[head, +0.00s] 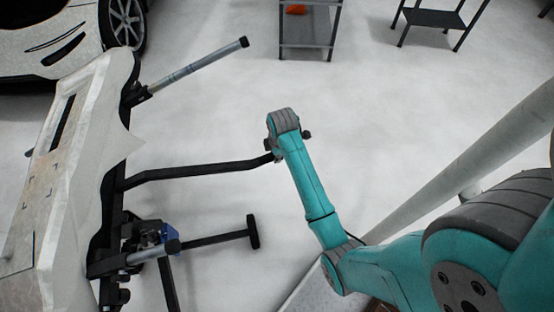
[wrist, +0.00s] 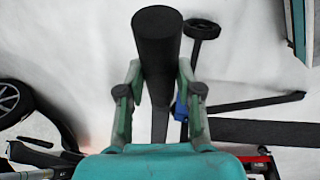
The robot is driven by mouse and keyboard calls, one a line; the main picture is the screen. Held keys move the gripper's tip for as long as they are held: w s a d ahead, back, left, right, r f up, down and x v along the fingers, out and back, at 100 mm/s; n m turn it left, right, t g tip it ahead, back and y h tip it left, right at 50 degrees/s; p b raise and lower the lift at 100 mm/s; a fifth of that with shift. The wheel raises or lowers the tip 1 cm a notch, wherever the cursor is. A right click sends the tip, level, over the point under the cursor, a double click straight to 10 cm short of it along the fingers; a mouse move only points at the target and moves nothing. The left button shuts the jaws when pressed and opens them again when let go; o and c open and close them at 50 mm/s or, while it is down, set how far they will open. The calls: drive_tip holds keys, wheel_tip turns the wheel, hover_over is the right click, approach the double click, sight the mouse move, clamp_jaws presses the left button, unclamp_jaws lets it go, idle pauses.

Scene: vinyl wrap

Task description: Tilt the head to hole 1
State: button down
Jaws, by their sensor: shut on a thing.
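The stand's tilting head carries a pale, wrapped car panel (head: 75,150) at the left of the head view. A black bar (head: 195,170) runs from the stand to my wrist. In the wrist view a thick black handle (wrist: 157,45) lies between the two fingers of my gripper (wrist: 157,95), which is shut on it. In the head view my wrist hides the fingers and the bar's end. The holes, hole 1 among them, cannot be made out.
A lever with a grey tube (head: 190,72) sticks out above the bar. Below it are a blue clamp (head: 172,230) and a stand leg (head: 215,239) with a black foot. A white car (head: 60,35) and a shelf (head: 308,30) stand farther back. Open floor lies between.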

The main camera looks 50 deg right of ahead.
drive_tip(key=shift+w+r, duration=0.3)
drive_tip(key=shift+r, duration=0.2)
drive_tip(key=c, duration=1.2)
unclamp_jaws()
drive_tip(key=o, duration=0.4)
drive_tip(key=shift+s+a+r, duration=0.1)
drive_tip(key=shift+r, duration=0.05)
drive_tip(key=shift+o, duration=0.2)
drive_tip(key=shift+s+f, duration=0.1)
drive_tip(key=shift+f, duration=0.1)
wheel_tip(320, 180, up, 12)
drive_tip(key=s, duration=0.2)
drive_tip(key=shift+a, duration=0.45)
drive_tip(key=shift+f, duration=0.15)
